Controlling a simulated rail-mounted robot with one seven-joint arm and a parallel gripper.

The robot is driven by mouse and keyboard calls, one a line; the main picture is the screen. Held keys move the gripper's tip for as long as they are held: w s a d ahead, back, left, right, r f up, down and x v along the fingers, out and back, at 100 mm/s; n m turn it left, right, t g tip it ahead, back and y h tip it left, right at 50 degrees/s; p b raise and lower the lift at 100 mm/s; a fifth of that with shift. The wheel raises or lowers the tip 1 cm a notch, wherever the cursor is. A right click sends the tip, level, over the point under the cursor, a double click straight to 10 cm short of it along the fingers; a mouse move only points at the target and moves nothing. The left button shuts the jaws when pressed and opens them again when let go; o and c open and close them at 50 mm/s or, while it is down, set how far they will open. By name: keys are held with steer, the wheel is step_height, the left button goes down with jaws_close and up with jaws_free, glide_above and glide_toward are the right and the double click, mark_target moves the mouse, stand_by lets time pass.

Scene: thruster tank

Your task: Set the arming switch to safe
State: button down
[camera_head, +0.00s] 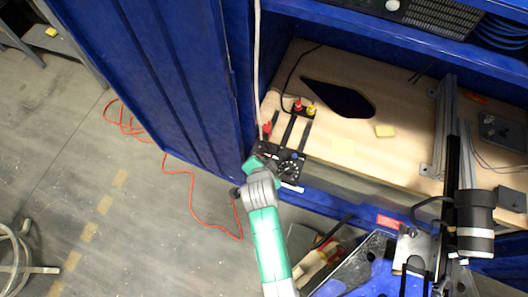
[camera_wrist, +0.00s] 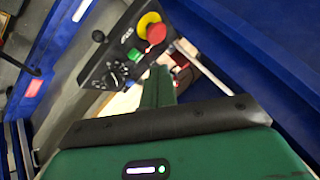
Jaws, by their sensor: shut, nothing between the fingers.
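A small black control box (camera_head: 281,163) stands at the front edge of the wooden shelf. In the head view my arm partly hides the box.
Red and yellow plugs (camera_head: 304,107) and cables lie behind the box on the shelf (camera_head: 350,150). A blue cabinet door (camera_head: 165,70) stands to the left. A dark cylinder on a rail (camera_head: 475,225) is to the right. An orange cable (camera_head: 192,200) lies on the floor.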

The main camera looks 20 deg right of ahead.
mark_target(261, 147)
steer(key=b+x, duration=0.2)
steer(key=x, duration=0.7)
steer(key=shift+w+b, duration=0.1)
steer(key=shift+b, duration=0.25)
steer(key=shift+r, duration=0.1)
steer(key=shift+a, duration=0.1)
